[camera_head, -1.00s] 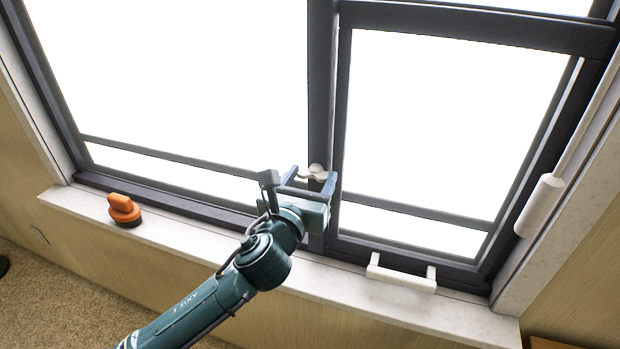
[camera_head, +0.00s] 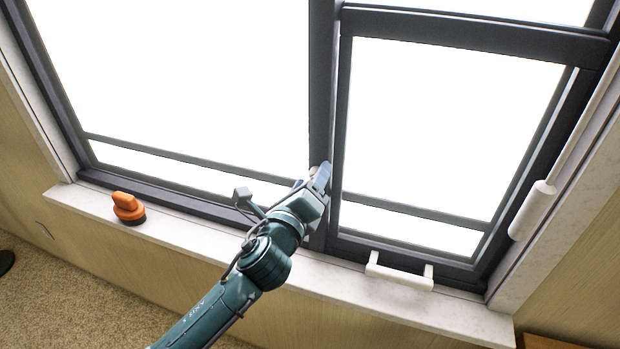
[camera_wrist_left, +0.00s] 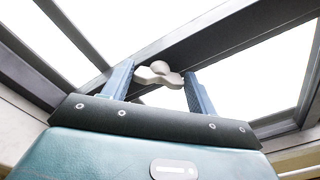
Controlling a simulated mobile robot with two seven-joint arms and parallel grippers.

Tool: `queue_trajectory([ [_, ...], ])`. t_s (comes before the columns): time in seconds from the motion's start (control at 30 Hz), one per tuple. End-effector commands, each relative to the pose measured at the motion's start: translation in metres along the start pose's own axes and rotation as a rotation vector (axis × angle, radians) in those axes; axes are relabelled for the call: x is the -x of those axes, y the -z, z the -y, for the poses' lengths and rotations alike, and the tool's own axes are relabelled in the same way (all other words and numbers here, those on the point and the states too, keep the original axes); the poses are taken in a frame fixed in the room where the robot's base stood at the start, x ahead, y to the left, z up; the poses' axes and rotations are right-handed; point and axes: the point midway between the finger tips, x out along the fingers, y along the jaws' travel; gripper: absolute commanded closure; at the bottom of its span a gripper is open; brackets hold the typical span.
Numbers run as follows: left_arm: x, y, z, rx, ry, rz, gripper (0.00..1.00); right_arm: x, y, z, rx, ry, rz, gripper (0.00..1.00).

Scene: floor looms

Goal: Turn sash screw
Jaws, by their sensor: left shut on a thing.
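The sash screw is a white winged knob (camera_wrist_left: 158,74) on the dark upright between the two window panes. In the left wrist view it sits between the two blue fingers of my left gripper (camera_wrist_left: 157,82), with one wing by each finger. My left gripper is shut on it. In the head view my left gripper (camera_head: 317,181) is at the upright and mostly hides the knob, of which only a small pale part shows. My right gripper is in neither view.
An orange object (camera_head: 128,208) stands on the pale sill (camera_head: 180,230) at the left. A white handle (camera_head: 400,276) sticks out low on the right sash. A white cylinder on a rod (camera_head: 533,210) hangs at the right.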

Motion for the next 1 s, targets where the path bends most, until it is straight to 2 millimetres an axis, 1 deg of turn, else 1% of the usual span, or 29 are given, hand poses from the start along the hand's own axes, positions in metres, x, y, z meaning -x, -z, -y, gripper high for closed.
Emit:
queue_trajectory([
  [0.13, -0.0001, -0.0002, -0.0002, 0.141, -0.001, 0.001, 0.65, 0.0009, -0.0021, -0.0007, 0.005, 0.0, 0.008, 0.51],
  [1.0, -0.0001, 0.0016, -0.0037, 0.961, -0.002, 0.002, 0.65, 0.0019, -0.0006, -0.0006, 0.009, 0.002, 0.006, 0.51],
])
